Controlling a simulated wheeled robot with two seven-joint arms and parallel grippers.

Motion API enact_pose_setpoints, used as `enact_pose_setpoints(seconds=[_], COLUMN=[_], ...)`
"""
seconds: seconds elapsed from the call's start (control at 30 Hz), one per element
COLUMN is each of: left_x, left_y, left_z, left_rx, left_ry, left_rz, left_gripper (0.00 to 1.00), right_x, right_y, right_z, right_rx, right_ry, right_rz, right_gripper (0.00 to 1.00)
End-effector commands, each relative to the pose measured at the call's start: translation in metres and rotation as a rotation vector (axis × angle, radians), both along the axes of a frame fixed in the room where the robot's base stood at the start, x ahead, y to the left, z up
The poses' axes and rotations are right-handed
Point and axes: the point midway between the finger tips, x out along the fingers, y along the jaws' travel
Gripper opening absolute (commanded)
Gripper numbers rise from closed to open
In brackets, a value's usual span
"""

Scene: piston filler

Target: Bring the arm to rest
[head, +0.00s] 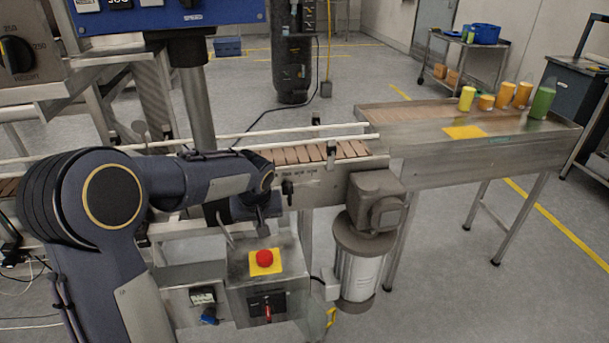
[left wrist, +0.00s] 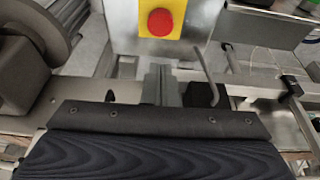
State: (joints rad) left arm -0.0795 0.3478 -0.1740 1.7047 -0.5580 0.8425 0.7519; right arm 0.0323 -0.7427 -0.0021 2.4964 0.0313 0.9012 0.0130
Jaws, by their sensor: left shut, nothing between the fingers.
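My left arm comes in from the left in the head view and reaches over the front of the conveyor. My left gripper (head: 262,226) hangs at its end, pointing down, above the control box with the red emergency button (head: 264,257). It is shut and empty. In the left wrist view the closed fingers (left wrist: 158,80) show in the middle, and the red button (left wrist: 160,22) on its yellow plate lies beyond them, apart from the fingertips. My right gripper is in neither view.
The conveyor (head: 311,153) runs behind the gripper. A motor (head: 375,206) hangs just to its right. A steel table (head: 487,158) with yellow, orange and green containers stands at the right. A control box (head: 265,290) with a red switch sits below. Open floor lies at the lower right.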

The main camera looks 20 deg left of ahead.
Motion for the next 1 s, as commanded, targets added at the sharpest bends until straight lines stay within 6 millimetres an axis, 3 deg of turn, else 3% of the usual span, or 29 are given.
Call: enact_pose_setpoints(seconds=[0.13,0.27,0.4,0.6,0.8,1.0], left_x=[-0.004,-0.031,-0.091,-0.185,-0.248,-0.269], left_y=[0.000,-0.005,-0.020,-0.057,-0.092,-0.107], left_z=[0.006,0.037,0.088,0.139,0.155,0.153], left_rx=[-0.007,-0.055,-0.148,-0.259,-0.308,-0.317], left_ry=[-0.003,-0.018,-0.055,-0.143,-0.228,-0.265], left_rz=[-0.002,-0.032,-0.111,-0.269,-0.398,-0.453], left_gripper=[0.00,0.00,0.00,0.00,0.00,0.00], right_x=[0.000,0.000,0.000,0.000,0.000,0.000], right_y=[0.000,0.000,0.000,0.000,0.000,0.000], right_z=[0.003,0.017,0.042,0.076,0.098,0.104], right_rx=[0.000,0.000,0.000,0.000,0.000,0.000], right_ry=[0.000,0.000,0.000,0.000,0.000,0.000], right_rz=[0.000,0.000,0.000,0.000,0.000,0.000], right_gripper=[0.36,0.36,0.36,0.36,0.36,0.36])
